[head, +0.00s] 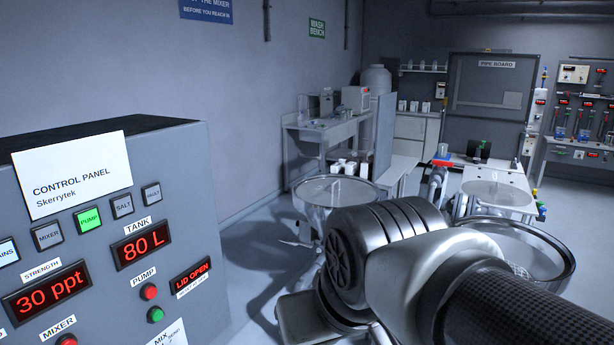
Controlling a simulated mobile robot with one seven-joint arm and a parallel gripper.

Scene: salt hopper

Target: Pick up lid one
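No label in the head view marks lid one, so I cannot tell for certain which disc it is. A round pale disc with a rim (340,191) lies flat on a stand left of my arm. A second round translucent disc (497,194) lies behind my arm at the right. A large round vessel with a metal rim (568,262) stands at the right, partly hidden by my arm; its top looks open. My arm reaches in from the lower right, and its gripper does not show.
The control panel (72,183) fills the left foreground; its displays read 80 L, 30 ppt and "LID OPEN", and its PUMP button is lit green. A wash bench (330,130) and pipe board (492,95) stand behind. Some floor (245,255) is clear between panel and stand.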

